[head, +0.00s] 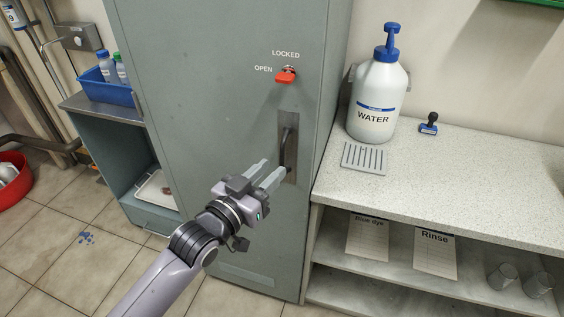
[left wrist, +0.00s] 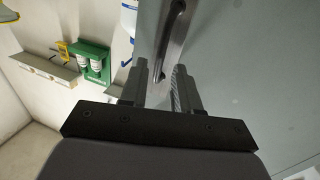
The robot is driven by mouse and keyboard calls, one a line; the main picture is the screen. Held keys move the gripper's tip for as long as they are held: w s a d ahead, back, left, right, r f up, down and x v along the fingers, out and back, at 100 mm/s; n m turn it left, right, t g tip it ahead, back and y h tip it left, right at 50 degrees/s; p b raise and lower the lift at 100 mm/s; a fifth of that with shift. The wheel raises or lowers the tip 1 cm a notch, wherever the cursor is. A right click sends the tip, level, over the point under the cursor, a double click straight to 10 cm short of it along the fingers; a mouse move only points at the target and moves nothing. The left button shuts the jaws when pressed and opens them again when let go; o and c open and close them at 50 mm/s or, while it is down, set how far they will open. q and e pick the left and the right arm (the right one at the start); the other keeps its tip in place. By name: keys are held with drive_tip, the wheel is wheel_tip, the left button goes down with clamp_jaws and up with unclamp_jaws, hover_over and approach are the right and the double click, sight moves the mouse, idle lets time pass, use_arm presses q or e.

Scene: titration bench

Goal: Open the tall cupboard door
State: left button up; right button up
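The tall grey-green cupboard (head: 215,120) stands in the middle of the head view with its door closed. A dark vertical bar handle (head: 288,146) sits on a metal plate on the door. Above it is a red latch (head: 286,76), lying roughly sideways beside the word OPEN and below the word LOCKED. My left gripper (head: 270,168) is open, its fingertips close to the lower part of the handle. In the left wrist view the handle (left wrist: 172,42) runs down to between the open fingers (left wrist: 158,84); contact cannot be told. My right gripper is not in view.
A speckled worktop (head: 450,175) on the right bears a water bottle (head: 376,98), a stamp (head: 429,123) and a slotted grey tray (head: 364,158). A low shelf with a blue bin (head: 103,90) is at left. A red basin (head: 14,182) stands on the tiled floor.

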sight(282, 161)
use_arm(q)
drive_tip(key=shift+x, duration=2.5)
clamp_jaws()
